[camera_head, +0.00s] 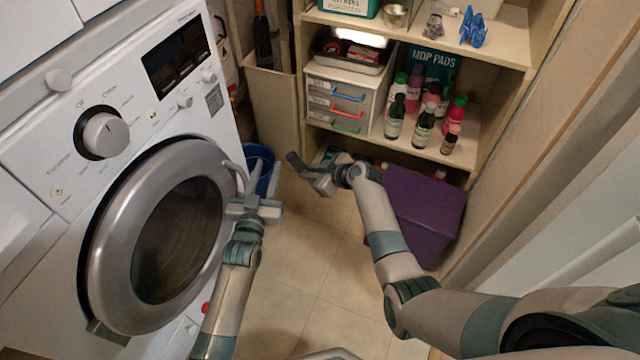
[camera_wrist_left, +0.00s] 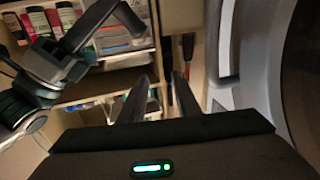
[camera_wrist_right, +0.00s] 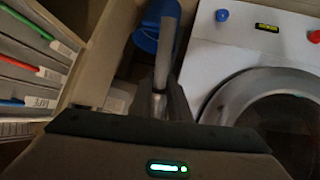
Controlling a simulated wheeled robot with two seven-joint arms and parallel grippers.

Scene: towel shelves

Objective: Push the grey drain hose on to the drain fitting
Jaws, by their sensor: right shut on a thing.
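My right gripper (camera_head: 308,172) is shut on a grey hose piece (camera_wrist_right: 167,45), whose end stands out beyond the fingers. The hose piece also shows in the head view as a short dark stub (camera_head: 295,161) and in the left wrist view (camera_wrist_left: 92,24). My left gripper (camera_wrist_left: 160,95) has its fingers apart with nothing between them. In the head view it (camera_head: 252,190) is beside the washer door's right edge. I cannot make out the drain fitting for certain in any view.
The washer (camera_head: 150,60) with its round door (camera_head: 112,270) fills the left. Its front has a blue knob (camera_wrist_right: 221,15) and a red knob (camera_wrist_right: 314,36). A blue bucket (camera_head: 264,168) stands beside it. Shelves (camera_head: 475,165) with bottles and a purple box (camera_head: 425,210) are right. Floor (camera_head: 315,260) between is clear.

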